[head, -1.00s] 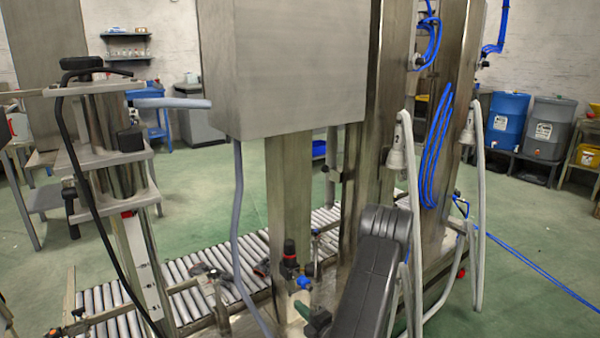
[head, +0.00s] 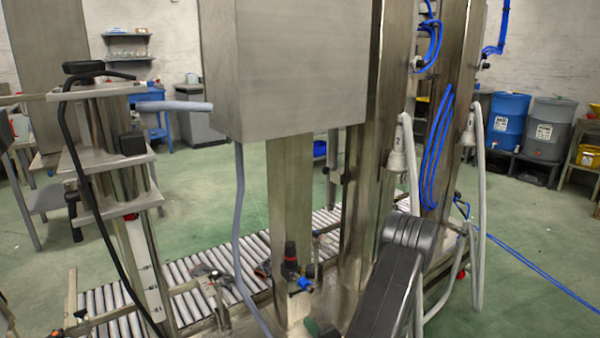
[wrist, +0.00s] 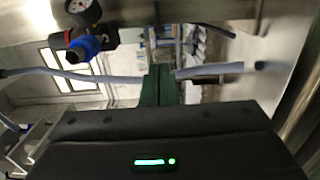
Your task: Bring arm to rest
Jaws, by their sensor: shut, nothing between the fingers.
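My arm (head: 385,295) rises as a dark grey link at the lower middle of the head view, in front of the steel machine. My gripper (wrist: 158,75) shows in the wrist view as a dark body with a green light and narrow green fingers together, with nothing between them. In the head view only a small green part shows low beside the arm, and the fingertips cannot be made out there.
The steel machine's column (head: 291,205) and cabinet (head: 290,70) stand close ahead. A roller conveyor (head: 190,270) runs behind the column. Grey lances (head: 410,165) and blue hoses (head: 437,150) hang at right. A gauge with a blue fitting (wrist: 83,48) is near my gripper.

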